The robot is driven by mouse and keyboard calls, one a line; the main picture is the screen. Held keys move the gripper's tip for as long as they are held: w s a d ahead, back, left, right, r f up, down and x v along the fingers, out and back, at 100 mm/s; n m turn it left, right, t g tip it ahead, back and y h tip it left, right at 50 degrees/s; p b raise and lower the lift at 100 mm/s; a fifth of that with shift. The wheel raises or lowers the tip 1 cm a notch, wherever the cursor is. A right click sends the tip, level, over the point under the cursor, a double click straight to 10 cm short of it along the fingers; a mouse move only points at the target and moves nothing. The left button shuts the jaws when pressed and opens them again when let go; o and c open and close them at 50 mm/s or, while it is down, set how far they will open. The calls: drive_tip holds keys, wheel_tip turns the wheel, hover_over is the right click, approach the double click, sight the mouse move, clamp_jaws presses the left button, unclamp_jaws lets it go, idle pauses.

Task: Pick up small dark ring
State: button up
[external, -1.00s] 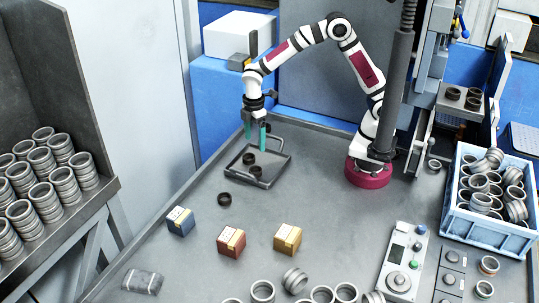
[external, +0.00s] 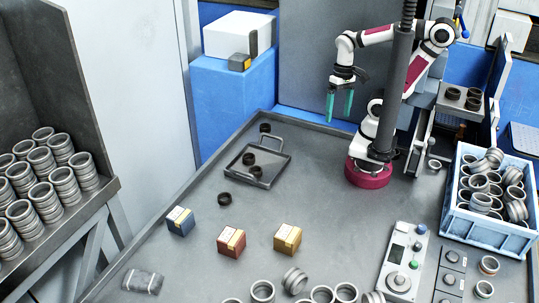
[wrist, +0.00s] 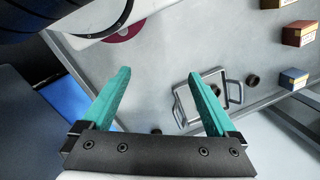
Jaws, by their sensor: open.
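Small dark rings lie on the table: one behind the tray (external: 265,128), two in the tray (external: 248,159) (external: 256,171), and one in front of it (external: 224,199). The metal tray (external: 284,166) has raised handles. My gripper (external: 340,106) is open and empty, raised in the air to the right of the tray and the rings, with teal fingers pointing down. In the wrist view the tray (wrist: 179,108) is partly hidden by the right finger. A dark ring (wrist: 253,79) shows beyond the tray, and another ring (wrist: 156,131) shows just above the gripper's mount.
Blue (external: 181,221), red (external: 231,241) and yellow (external: 287,239) boxes stand on the table. Several larger metal rings (external: 262,291) are at the front. A blue crate (external: 487,228) of rings is at right. More dark rings (external: 473,103) sit on the machine's shelf.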

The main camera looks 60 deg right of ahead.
drive_tip(key=w+d+r+m, duration=0.25)
drive_tip(key=w+m, duration=0.35)
drive_tip(key=w, duration=0.8)
drive_tip(key=w+d+f+m+h, duration=0.1)
drive_tip(key=w+d+f+m, duration=0.35)
drive_tip(key=w, duration=0.45)
drive_tip(key=w+d+f+m+h, duration=0.1)
drive_tip(key=w+d+f+m, duration=0.4)
drive_tip(key=w, duration=0.4)
drive_tip(key=shift+m, duration=0.25)
drive_tip(key=f, duration=1.4)
drive_tip(key=shift+w+a, duration=0.1)
drive_tip(key=shift+a, duration=0.2)
clamp_jaws()
drive_tip(key=shift+r, duration=0.15)
